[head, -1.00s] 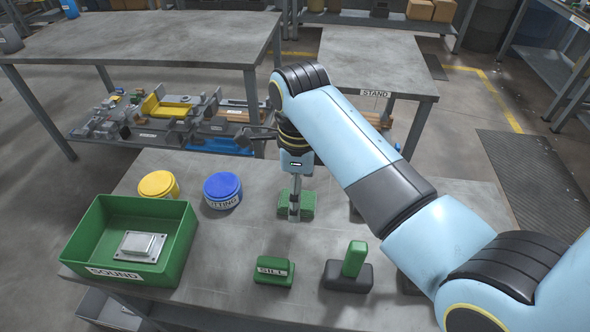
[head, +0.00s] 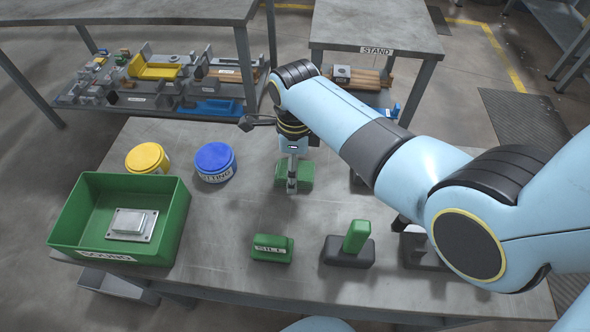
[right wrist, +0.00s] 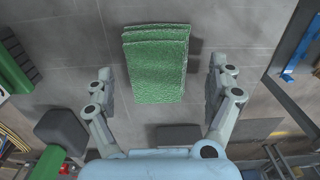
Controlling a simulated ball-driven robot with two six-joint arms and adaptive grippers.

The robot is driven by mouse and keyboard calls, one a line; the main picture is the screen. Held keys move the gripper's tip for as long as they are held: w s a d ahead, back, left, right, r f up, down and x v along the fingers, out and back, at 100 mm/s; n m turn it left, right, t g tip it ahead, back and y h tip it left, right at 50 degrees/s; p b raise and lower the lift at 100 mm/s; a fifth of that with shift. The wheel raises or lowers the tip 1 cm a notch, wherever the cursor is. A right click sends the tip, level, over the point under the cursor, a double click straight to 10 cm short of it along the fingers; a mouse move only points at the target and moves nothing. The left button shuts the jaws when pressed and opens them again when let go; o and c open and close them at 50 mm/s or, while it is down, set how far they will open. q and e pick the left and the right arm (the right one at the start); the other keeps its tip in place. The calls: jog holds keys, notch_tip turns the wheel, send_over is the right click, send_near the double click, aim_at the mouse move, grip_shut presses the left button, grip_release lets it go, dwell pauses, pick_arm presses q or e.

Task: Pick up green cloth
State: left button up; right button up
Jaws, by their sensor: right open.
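The green cloth (right wrist: 157,63) lies folded on the grey table, centred ahead of my right gripper in the right wrist view. In the head view the cloth (head: 305,176) is partly hidden behind my right gripper (head: 292,186). In the right wrist view my right gripper (right wrist: 163,92) is open, with one finger on each side of the cloth's near end. Nothing is between the fingers that I can tell is gripped. My left gripper is not in view.
A green bin (head: 178,222) holding a metal part (head: 131,224) stands at the left. Yellow (head: 147,157) and blue (head: 214,161) tubs stand behind it. A green block (head: 272,249) and a dark block with a green upright (head: 347,251) are at the front. Bare table lies between.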

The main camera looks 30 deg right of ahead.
jog(key=shift+f, duration=0.65)
jog(key=c, duration=1.2)
jog(key=shift+r, duration=0.2)
